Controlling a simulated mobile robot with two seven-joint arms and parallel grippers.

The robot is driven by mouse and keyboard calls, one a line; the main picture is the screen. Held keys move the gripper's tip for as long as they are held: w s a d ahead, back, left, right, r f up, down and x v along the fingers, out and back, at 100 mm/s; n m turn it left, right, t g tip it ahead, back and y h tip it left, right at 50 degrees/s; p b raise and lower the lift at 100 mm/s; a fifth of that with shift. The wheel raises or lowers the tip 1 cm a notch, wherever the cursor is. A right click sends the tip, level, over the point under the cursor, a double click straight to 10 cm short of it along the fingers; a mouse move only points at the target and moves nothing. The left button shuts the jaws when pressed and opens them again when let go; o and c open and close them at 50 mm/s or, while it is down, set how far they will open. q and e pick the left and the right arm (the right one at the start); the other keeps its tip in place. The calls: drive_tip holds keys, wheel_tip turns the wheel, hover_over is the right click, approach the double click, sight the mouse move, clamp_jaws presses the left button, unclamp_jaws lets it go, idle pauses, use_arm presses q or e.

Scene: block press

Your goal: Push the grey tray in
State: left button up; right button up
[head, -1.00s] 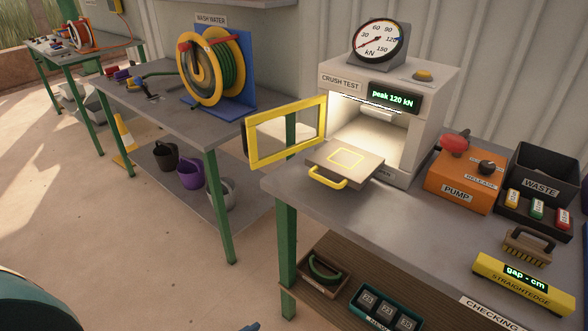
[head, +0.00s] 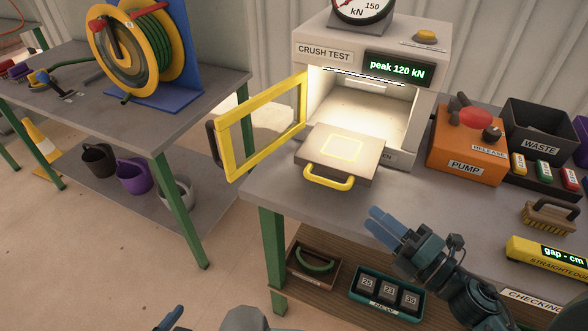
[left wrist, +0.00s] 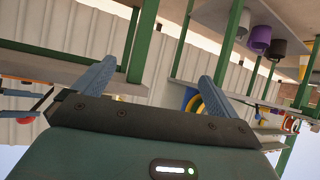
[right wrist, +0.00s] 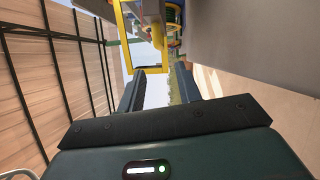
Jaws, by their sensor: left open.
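The grey tray (head: 363,165) is flat, with a yellow square outline on top and a yellow handle (head: 329,182) at its front. It sticks out of the lit chamber of the crush test press (head: 380,100). Its top looks bare. The yellow-framed door (head: 226,150) stands open to the left of the tray. My right gripper (head: 372,219) is in front of the tray, lower right of the handle and apart from it. Its fingers are parted and empty, as the right wrist view (right wrist: 160,88) shows. My left gripper (left wrist: 152,85) is open and empty; only a fingertip shows at the head view's bottom edge.
The orange pump (head: 466,145), waste bin (head: 541,130), brush (head: 549,217) and yellow straightedge (head: 540,250) stand right on the bench. A lower shelf holds a small crate (head: 313,266) and a teal box of blocks (head: 386,294). A hose-reel bench (head: 110,110) stands left.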

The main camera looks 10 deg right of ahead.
sight(325, 181)
drive_tip(key=p+x, duration=0.3)
drive_tip(key=x, duration=0.9)
drive_tip(key=shift+a+r, duration=0.2)
drive_tip(key=shift+a, duration=0.05)
drive_tip(key=shift+w+a+n, duration=0.3)
drive_tip(key=shift+w+a, duration=0.1)
drive_tip(key=shift+w, duration=0.2)
clamp_jaws()
drive_tip(key=shift+d, duration=0.1)
